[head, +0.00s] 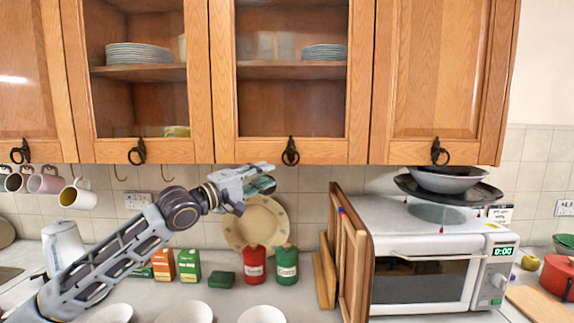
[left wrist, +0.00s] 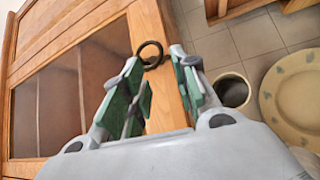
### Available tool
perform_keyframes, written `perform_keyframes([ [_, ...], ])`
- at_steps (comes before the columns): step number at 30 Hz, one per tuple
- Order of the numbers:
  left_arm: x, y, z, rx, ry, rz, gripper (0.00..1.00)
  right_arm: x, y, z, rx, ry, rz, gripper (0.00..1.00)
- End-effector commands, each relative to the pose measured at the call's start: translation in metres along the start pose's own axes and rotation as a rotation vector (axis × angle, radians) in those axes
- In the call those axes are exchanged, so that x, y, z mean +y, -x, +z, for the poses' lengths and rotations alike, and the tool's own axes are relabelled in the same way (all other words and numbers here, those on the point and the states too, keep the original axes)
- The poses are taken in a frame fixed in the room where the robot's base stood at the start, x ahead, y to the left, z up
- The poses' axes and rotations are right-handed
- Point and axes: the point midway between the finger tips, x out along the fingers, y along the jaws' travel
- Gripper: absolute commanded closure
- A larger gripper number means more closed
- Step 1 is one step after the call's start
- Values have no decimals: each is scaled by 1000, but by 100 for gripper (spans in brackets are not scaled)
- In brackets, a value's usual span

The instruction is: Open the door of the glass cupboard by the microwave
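The glass cupboard door (head: 225,84) by the microwave is wooden-framed and shut, with plates visible behind its glass. Its dark ring handle (head: 290,152) hangs at the middle of the bottom rail. My left gripper (head: 268,177) is just below and left of this handle, under the cupboard's bottom edge. In the left wrist view the green-padded fingers of my left gripper (left wrist: 158,62) are apart and empty. A ring handle (left wrist: 150,54) shows at the gap between the fingertips; I cannot tell whether they touch it. My right gripper is not in view.
The white microwave (head: 425,262) stands at the right with bowls on top. Wooden boards (head: 348,255) lean beside it. A patterned plate (head: 256,222), red canister (head: 254,266) and green canister (head: 287,266) stand below my left gripper. Mugs (head: 78,195) hang at the left.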

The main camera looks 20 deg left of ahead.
Motion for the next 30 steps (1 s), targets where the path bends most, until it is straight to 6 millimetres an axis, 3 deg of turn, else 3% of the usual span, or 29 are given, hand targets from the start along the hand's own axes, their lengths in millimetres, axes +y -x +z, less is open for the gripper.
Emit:
perform_keyframes([
  [30, 2, -85, 0, 0, -1, 0, 71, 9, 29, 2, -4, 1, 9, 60],
])
